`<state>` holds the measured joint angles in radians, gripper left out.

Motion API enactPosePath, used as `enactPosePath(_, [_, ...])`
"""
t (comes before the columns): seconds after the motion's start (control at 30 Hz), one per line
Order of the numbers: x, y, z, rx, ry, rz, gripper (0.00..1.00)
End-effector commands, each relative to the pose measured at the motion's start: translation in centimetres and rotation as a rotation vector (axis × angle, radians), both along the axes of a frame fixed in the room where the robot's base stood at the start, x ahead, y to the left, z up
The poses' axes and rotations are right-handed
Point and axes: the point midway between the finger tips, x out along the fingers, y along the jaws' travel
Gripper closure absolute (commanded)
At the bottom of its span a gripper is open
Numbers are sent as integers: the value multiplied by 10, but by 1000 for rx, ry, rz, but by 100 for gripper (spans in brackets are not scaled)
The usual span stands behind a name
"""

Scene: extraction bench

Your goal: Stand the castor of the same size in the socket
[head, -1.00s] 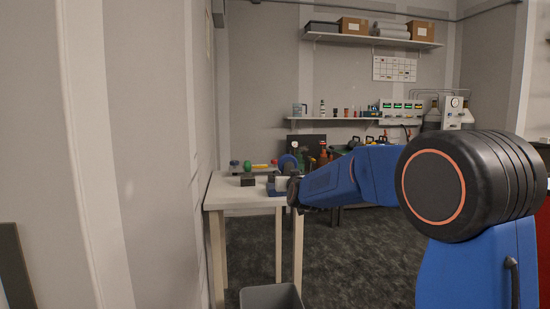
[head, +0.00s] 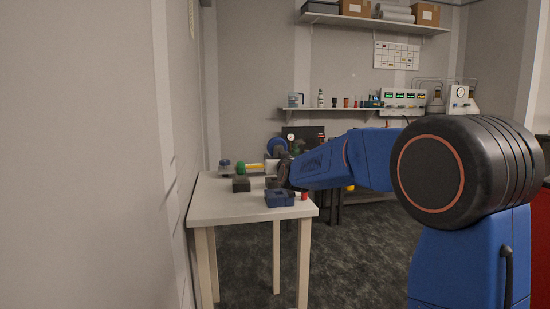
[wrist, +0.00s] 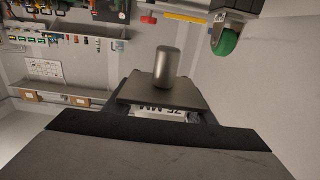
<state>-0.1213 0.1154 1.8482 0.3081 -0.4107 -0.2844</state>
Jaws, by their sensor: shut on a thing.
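My gripper (head: 283,170) is shut on a castor with a blue wheel (head: 277,147) and holds it above the far right of the table. The picture there looks upside down. A blue block (head: 280,199) with an opening lies near the table's front right edge, apart from the castor. A green-wheeled castor (head: 240,168) stands at the back; it also shows in the wrist view (wrist: 225,40).
A dark block (head: 241,185) sits mid-table and another dark block (head: 271,183) lies below my gripper. A blue castor (head: 225,166) and a yellow strip (head: 254,166) are at the back. A small red thing (head: 304,197) lies by the right edge. The white table's (head: 225,209) front left is clear.

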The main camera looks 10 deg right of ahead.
Motion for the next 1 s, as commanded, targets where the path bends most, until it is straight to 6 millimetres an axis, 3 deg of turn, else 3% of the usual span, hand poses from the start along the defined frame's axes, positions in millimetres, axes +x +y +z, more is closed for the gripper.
enactPosePath(0.37, [-3,0,2,0,-2,0,81])
enactPosePath(1.0, [-2,0,-46,-1,-1,0,81])
